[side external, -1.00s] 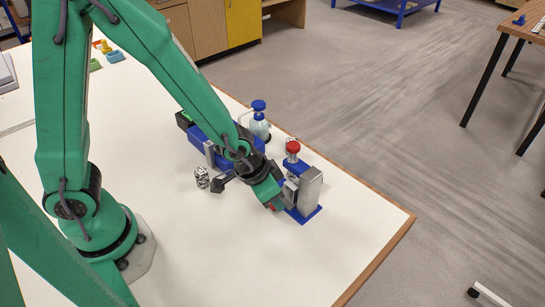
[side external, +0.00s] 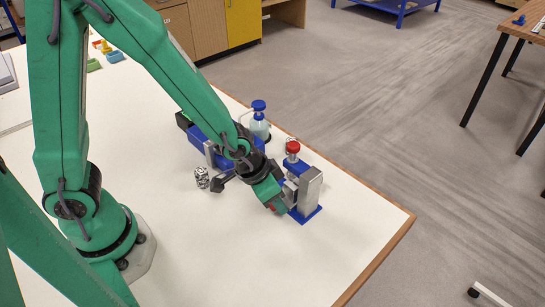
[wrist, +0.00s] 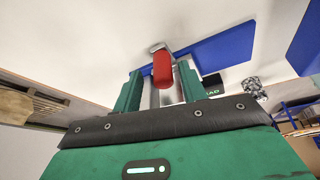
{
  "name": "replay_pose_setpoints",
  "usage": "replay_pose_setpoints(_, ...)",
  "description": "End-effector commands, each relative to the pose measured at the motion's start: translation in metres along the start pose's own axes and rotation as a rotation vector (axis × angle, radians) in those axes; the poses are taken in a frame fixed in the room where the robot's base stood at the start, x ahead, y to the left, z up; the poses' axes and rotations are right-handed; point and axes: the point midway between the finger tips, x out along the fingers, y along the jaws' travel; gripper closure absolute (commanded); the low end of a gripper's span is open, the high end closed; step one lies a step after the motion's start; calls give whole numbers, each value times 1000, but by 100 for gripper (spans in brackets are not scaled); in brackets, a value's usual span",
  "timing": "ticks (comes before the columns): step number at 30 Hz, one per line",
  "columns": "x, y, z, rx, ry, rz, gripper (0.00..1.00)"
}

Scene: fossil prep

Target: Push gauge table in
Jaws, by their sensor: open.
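The gauge table appears to be the low part of a blue-based device (side external: 306,216) with a grey metal upright (side external: 309,188) near the table's right edge. My gripper (side external: 276,207) is low at this device's near left side, beside the upright. In the wrist view, my gripper (wrist: 160,85) is open, with a red handle-like piece (wrist: 162,68) showing between its two green fingers. A blue plate (wrist: 215,45) lies beyond the fingers. I cannot tell whether the fingers touch the red piece. My gripper hides part of the device in the side view.
A red knob (side external: 292,147) tops the device's back.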

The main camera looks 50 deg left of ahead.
Motion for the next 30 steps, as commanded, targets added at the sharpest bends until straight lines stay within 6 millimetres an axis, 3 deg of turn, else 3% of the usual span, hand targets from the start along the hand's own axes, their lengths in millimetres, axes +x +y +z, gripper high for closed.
replay_pose_setpoints(21, -59, 1, -1, 1, 3, 1, 58)
replay_pose_setpoints(30, -71, 1, 0, 1, 1, 1, 58)
